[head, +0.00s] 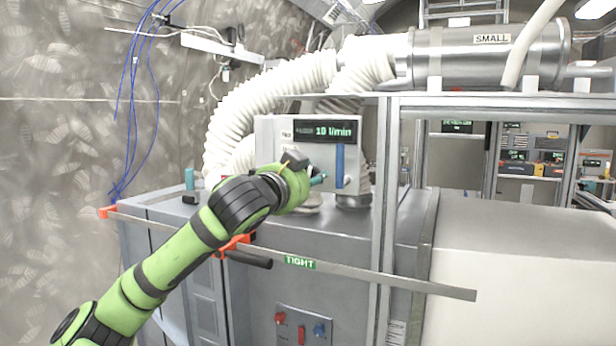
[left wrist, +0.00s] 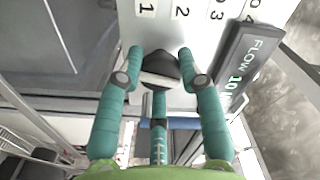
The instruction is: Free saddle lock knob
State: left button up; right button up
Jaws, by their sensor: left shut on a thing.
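In the left wrist view a dark knob (left wrist: 161,67) sits on a pale panel (left wrist: 185,45) printed with a row of numbers. My left gripper (left wrist: 160,72) has its teal fingers on either side of the knob and is shut on it. A light metal piece (left wrist: 160,80) shows just below the knob. In the head view my left gripper (head: 316,180) is at the front of the pale flow box (head: 279,135), whose display (head: 325,131) reads 10 l/min. There the green hand hides the knob. My right gripper is not in view.
A blue upright bar (head: 340,165) is just right of the hand on the box. A long metal strip (head: 380,279) marked TIGHT crosses the cabinet front below the arm. A metal post (head: 384,200) stands to the right. White hoses (head: 235,110) curve behind.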

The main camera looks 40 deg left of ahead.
pick_arm(q)
jog(key=shift+s+a+r, duration=0.1)
jog(key=shift+r, duration=0.15)
jog(key=o, duration=1.1)
jog(key=shift+o, duration=0.2)
jog(key=shift+f, duration=0.2)
jog(key=v, duration=1.1)
jog(key=shift+s, duration=0.35)
